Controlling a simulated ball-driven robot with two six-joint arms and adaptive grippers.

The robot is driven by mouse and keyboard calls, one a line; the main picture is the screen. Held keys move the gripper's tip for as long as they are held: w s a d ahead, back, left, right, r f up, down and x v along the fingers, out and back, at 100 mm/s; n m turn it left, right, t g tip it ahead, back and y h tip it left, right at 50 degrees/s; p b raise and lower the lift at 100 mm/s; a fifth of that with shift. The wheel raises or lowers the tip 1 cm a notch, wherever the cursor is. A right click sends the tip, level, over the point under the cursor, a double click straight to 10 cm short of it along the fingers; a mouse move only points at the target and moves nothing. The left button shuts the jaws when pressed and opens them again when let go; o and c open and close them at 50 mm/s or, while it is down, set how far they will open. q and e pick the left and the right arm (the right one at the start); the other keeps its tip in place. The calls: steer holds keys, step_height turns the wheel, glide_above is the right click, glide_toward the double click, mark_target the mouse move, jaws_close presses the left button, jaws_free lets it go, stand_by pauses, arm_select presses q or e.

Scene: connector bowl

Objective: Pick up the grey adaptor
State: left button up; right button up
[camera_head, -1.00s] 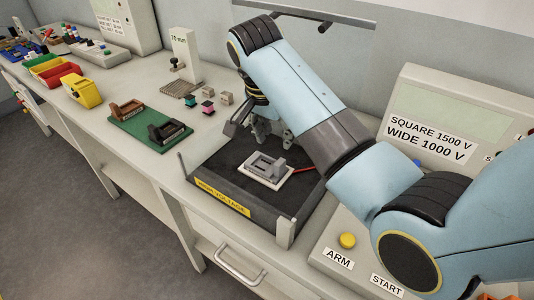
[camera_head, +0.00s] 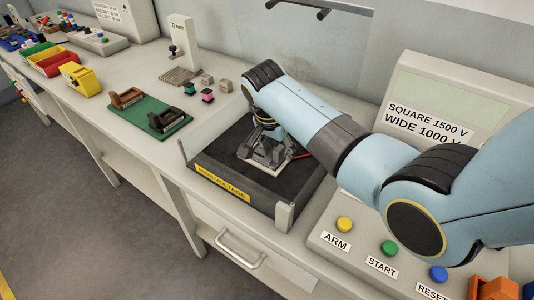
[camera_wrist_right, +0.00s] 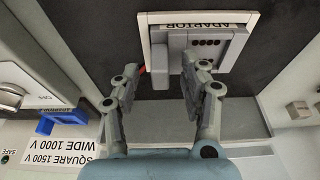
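The grey adaptor (camera_wrist_right: 212,42) is a blocky piece with several dark holes. It sits on a white plate labelled ADAPTOR (camera_wrist_right: 147,62), on the dark floor of the high-voltage tray (camera_head: 222,180). In the head view the adaptor (camera_head: 262,155) is partly hidden under my right gripper (camera_head: 264,138). One finger overlaps the adaptor's near left part in the picture; the other is left of the plate. I cannot tell whether either touches. My left gripper is not in view.
A test console (camera_head: 430,95) with ARM, START and RESET buttons stands right of the tray. Left of the tray are a green board (camera_head: 150,123) with brown and dark holders, and small connectors (camera_head: 207,92). A red lead (camera_head: 300,156) lies by the plate.

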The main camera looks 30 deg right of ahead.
jaws_close()
stand_by(0.3)
